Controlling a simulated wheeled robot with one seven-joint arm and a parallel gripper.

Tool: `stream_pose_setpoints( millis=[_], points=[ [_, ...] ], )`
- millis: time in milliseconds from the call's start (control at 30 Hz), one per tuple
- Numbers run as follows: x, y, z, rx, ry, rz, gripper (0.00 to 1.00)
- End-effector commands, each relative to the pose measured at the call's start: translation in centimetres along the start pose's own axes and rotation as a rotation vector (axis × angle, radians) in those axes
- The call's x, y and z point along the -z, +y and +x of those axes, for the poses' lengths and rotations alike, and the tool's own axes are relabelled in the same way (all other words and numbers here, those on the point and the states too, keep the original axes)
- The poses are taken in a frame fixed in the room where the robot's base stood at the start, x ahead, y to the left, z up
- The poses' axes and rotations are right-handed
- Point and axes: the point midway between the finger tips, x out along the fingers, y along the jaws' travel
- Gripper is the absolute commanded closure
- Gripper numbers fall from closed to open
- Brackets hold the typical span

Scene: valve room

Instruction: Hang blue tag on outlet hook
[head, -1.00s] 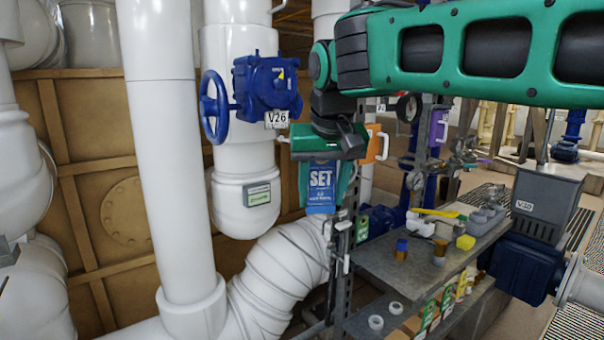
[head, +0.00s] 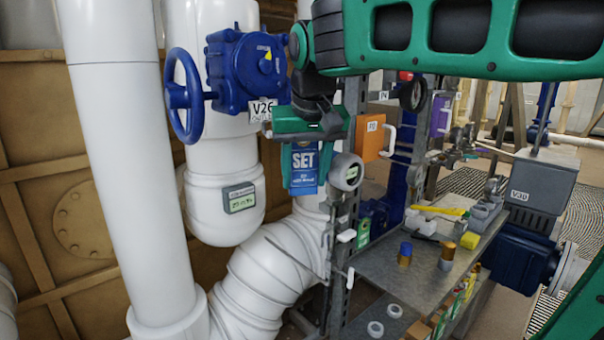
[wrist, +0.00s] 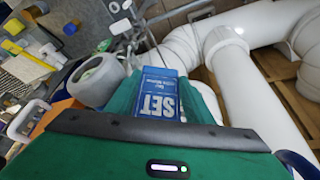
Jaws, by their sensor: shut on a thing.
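My gripper (head: 303,150) is shut on the blue tag (head: 303,171), which reads "SET" and hangs down between the green fingers. The tag also shows in the wrist view (wrist: 161,95), between the fingertips. The gripper is in the air in front of the white pipe, below the blue valve (head: 243,72) labelled V26. A round grey gauge-like part (head: 346,171) is close to the right of the tag. Thin bent rods (head: 318,262) and a white hook-like piece (head: 347,236) are on the post below. I cannot tell which of these is the outlet hook.
An orange box (head: 370,138) with a white handle is right of my gripper. A grey shelf (head: 385,283) at lower right holds several small parts. Thick white pipes (head: 125,150) fill the left. A blue handwheel (head: 184,95) sticks out beside the valve.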

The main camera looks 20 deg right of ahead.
Motion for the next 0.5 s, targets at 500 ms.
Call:
stream_pose_setpoints(
  millis=[500],
  points=[
    [2.4, -2.5, 1.1, 0.008, 0.012, -0.012, 0.73]
  ],
)
